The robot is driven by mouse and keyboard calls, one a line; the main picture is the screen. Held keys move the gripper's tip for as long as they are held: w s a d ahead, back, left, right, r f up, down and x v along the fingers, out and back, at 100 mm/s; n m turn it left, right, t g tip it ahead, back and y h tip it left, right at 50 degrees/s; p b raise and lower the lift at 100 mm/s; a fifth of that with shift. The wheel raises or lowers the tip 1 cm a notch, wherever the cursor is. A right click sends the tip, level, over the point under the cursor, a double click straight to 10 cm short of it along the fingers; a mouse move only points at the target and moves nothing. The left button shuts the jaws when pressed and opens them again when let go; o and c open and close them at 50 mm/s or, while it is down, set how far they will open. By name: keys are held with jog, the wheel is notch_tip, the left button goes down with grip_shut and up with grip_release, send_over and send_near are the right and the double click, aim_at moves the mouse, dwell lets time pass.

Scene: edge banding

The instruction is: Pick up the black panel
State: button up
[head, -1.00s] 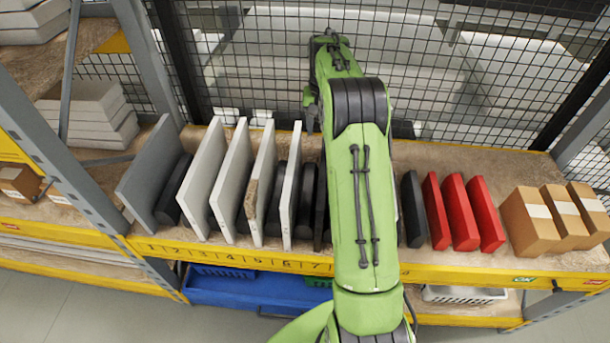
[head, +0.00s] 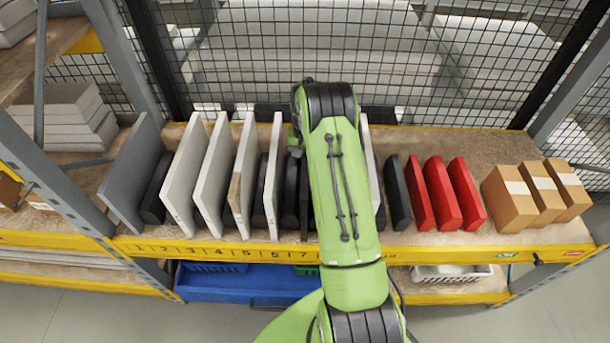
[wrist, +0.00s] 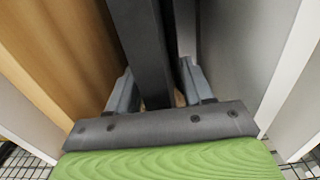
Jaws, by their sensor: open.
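The black panel (wrist: 150,45) stands on edge in the wrist view and runs between the two fingers of my gripper (wrist: 156,80). The fingers are apart, one on each side of the panel. Small gaps seem to show beside it, and I cannot tell whether either finger touches it. In the head view my green arm hides the gripper and most of this part of the row; a dark panel edge (head: 304,200) shows just left of the arm.
In the wrist view a wood-coloured panel (wrist: 60,50) stands close on the left and a grey surface (wrist: 245,50) on the right. The head view shows white panels (head: 185,180), red panels (head: 440,193) and cardboard boxes (head: 520,208) on the shelf (head: 400,250). Wire mesh stands behind.

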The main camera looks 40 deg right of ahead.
grip_shut()
jog(key=shift+s+r, duration=0.1)
jog(key=shift+r, duration=0.1)
dwell(1.1)
